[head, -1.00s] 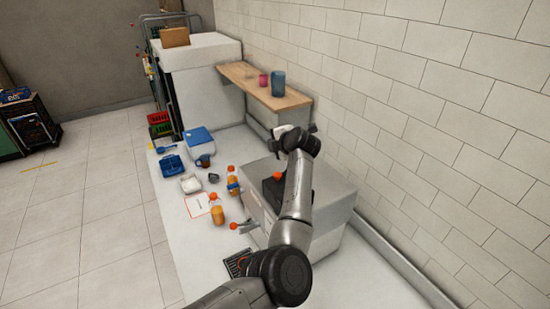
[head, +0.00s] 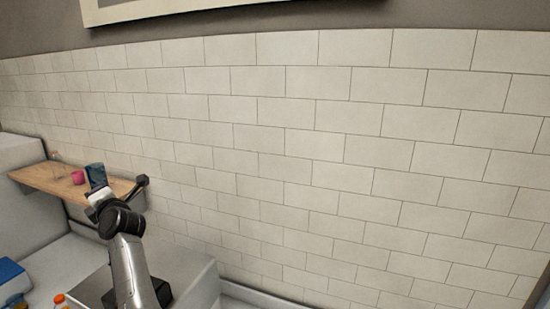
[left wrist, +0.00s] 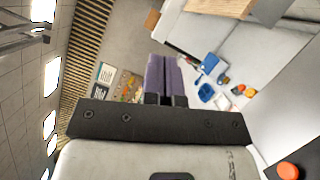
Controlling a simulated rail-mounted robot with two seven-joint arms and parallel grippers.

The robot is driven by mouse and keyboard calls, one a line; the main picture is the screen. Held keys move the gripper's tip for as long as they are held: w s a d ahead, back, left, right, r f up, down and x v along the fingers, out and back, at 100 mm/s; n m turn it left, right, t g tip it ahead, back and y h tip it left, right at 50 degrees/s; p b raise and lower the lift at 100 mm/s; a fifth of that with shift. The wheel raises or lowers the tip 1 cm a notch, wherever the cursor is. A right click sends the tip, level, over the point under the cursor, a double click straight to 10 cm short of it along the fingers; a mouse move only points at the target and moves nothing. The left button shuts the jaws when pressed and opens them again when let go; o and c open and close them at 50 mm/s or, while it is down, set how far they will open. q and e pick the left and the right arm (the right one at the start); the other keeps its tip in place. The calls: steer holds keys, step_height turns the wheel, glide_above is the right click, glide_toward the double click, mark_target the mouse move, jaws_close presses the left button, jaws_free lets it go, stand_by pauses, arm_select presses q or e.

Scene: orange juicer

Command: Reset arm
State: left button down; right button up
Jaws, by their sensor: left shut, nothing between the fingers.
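My left arm rises from the bottom of the head view, over the grey juicer box (head: 190,270). Its wrist end is beside the wooden shelf in that view, and the fingers are hard to make out there. In the left wrist view my left gripper (left wrist: 164,60) shows two purple fingers, shut together with nothing between them. An orange (left wrist: 288,170) shows at the lower right of that view, well apart from the fingers. My right gripper is not in view.
The tiled wall (head: 330,170) fills the right. A blue tray (left wrist: 206,93) and a blue-lidded box (left wrist: 210,62) stand on the counter.

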arm_select(q)
steer(key=s+d+r+m+t+h, duration=0.3)
steer(key=r+m+t+h, duration=0.15)
steer(key=r+m, duration=0.2)
steer(key=s+d+r+m+t+h, duration=0.2)
steer(key=d+r+m+t+h, duration=0.1)
steer(key=r+m+t+h, duration=0.25)
steer(key=s+d+r+m+t+h, duration=0.35)
steer(key=r+m, duration=0.25)
steer(key=r, duration=0.2)
steer(key=s+d+f+m+g+h, duration=0.2)
steer(key=s+d+m+g+h, duration=0.1)
steer(key=m+h, duration=0.4)
steer(key=s+d+f+m+g+y+p, duration=0.15)
steer(key=s+d+f+g, duration=0.4)
steer(key=f, duration=0.75)
steer(key=s+d+f+m+g+y, duration=0.2)
steer(key=s+f+m, duration=0.1)
steer(key=s+f, duration=0.8)
steer(key=s+d+f+m+g+y+p, duration=0.1)
steer(key=s+d+f+m+g+y, duration=0.25)
steer(key=f, duration=1.15)
steer(key=s+d+f+g+h, duration=0.1)
steer(key=s+f+g, duration=0.7)
steer(key=s+f, duration=1.1)
steer(key=s, duration=0.4)
steer(key=shift+s+d+f+m+p, duration=0.15)
steer(key=shift+d+f+m+p, duration=0.1)
steer(key=shift+m+p, duration=0.1)
steer(key=shift+h, duration=0.25)
